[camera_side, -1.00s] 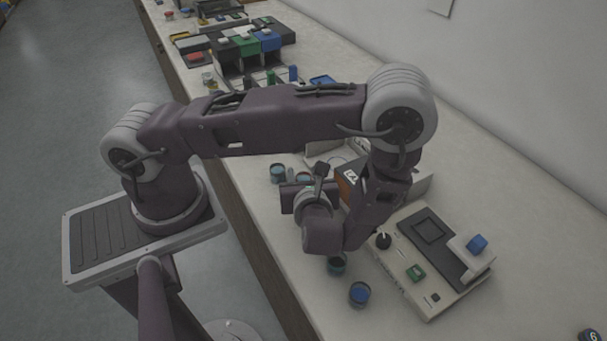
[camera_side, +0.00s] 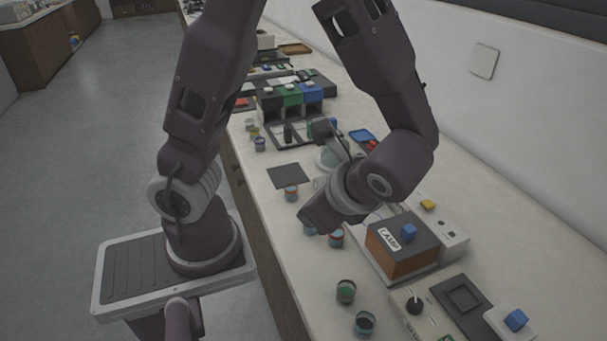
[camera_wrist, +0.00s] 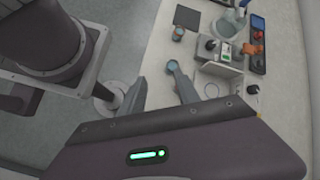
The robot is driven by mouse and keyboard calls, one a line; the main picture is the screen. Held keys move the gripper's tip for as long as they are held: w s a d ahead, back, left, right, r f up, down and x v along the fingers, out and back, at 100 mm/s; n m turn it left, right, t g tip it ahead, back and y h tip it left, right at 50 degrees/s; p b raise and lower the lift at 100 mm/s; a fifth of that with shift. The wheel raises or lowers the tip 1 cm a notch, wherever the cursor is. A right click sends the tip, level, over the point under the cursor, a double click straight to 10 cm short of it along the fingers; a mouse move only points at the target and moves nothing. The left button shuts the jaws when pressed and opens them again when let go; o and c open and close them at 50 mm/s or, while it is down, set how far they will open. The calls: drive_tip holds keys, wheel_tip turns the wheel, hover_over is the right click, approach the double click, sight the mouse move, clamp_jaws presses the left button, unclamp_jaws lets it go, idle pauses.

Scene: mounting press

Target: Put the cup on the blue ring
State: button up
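Several small cups stand on the bench, and I cannot tell which one the task means. A blue-topped cup (camera_wrist: 172,67) shows just past the right fingertip. Another cup (camera_side: 291,193) stands in front of a dark square mat (camera_side: 289,175).
Two more cups (camera_side: 346,291) stand nearer the camera. The bench's left edge is close to the cups.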

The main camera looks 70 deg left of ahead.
drive_tip(key=s+d+r+n+t+h, duration=0.1)
drive_tip(key=s+r+n+t+h, duration=0.3)
drive_tip(key=r+n+h, duration=0.4)
wheel_tip(320, 180, up, 3)
drive_tip(key=n+t, duration=0.1)
drive_tip(key=n, duration=0.2)
drive_tip(key=shift+s+f, duration=0.15)
drive_tip(key=shift+s, duration=0.2)
drive_tip(key=shift+o, duration=0.3)
drive_tip(key=shift+d+r+n+t, duration=0.1)
drive_tip(key=shift+r+n+t, duration=0.3)
drive_tip(key=shift+n+t, duration=0.1)
